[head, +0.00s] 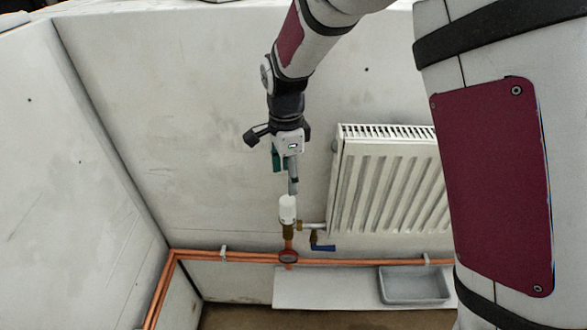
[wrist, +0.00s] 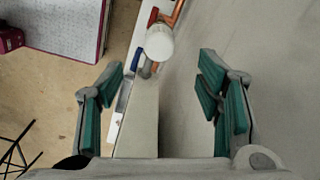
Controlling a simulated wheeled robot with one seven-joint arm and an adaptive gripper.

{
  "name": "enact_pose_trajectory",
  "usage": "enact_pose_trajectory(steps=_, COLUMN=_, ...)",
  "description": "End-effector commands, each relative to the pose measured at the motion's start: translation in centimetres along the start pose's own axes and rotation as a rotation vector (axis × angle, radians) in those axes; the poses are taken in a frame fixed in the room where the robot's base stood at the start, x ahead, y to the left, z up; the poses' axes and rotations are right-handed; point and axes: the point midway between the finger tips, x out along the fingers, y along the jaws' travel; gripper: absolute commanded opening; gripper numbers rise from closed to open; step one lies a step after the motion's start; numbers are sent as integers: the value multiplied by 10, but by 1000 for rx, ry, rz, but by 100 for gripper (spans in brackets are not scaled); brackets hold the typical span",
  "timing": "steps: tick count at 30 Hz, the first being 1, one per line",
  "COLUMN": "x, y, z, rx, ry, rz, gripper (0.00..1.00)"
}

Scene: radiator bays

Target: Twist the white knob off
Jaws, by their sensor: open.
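The white knob (head: 287,209) stands upright on a brass valve at the left end of the radiator. In the wrist view the white knob (wrist: 159,42) shows beyond my fingers, near the top middle. My gripper (head: 285,175) hangs above the knob in the head view, pointing down. In the wrist view my gripper (wrist: 165,98) has its two green-padded fingers wide apart with nothing between them. The knob is apart from the fingers.
A white radiator (head: 385,185) hangs on the wall right of the knob. Copper pipes (head: 225,256) run along the wall. A grey tray (head: 415,285) stands on a white shelf (head: 325,292).

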Motion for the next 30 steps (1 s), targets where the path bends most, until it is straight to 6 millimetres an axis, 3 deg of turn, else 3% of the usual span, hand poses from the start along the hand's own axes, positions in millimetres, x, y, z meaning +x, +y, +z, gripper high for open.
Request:
enact_pose_trajectory(steps=18, x=104, y=2, z=0, rx=-1, ry=0, rz=5, gripper=60)
enact_pose_trajectory(steps=24, x=123, y=1, z=-1, rx=-1, ry=0, rz=1, gripper=60)
enact_pose_trajectory(steps=30, x=128, y=0, z=-1, rx=-1, ry=0, rz=1, gripper=60)
